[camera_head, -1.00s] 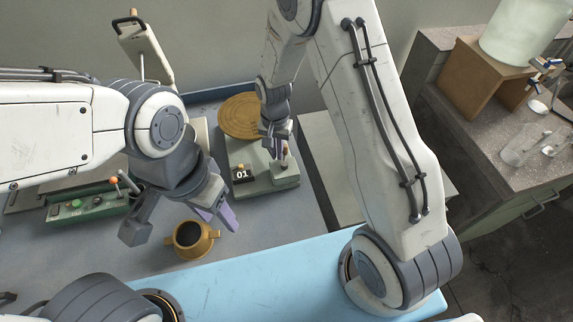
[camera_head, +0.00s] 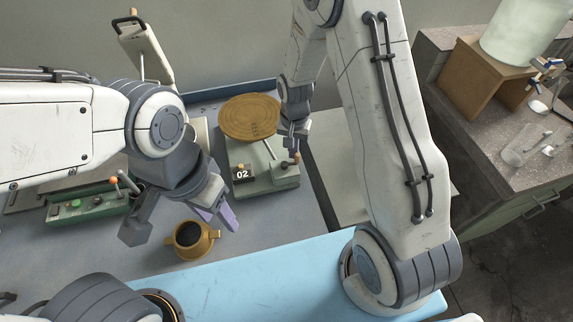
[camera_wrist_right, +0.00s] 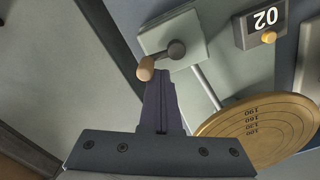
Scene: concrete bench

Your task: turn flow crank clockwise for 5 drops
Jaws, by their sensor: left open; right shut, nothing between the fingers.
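The crank knob (camera_head: 297,157), small and orange-brown, stands at the right end of the green-based device (camera_head: 268,184). In the right wrist view the knob (camera_wrist_right: 146,68) sits on a short arm beside a dark round hub (camera_wrist_right: 176,49). My right gripper (camera_head: 295,150) is shut and empty, its fingertips at the knob; I cannot tell if they touch. The counter (camera_head: 242,174) on the device reads 02; it shows upside down in the wrist view (camera_wrist_right: 265,20). My left gripper (camera_head: 178,224) is open, close to an ochre cup (camera_head: 194,247) with dark contents.
A round golden dial plate (camera_head: 249,118) sits behind the counter. A green control box (camera_head: 88,206) with buttons and levers is at the left. A side bench (camera_head: 478,128) at the right holds a wooden stand (camera_head: 490,75), a large pale vessel (camera_head: 520,35) and glassware.

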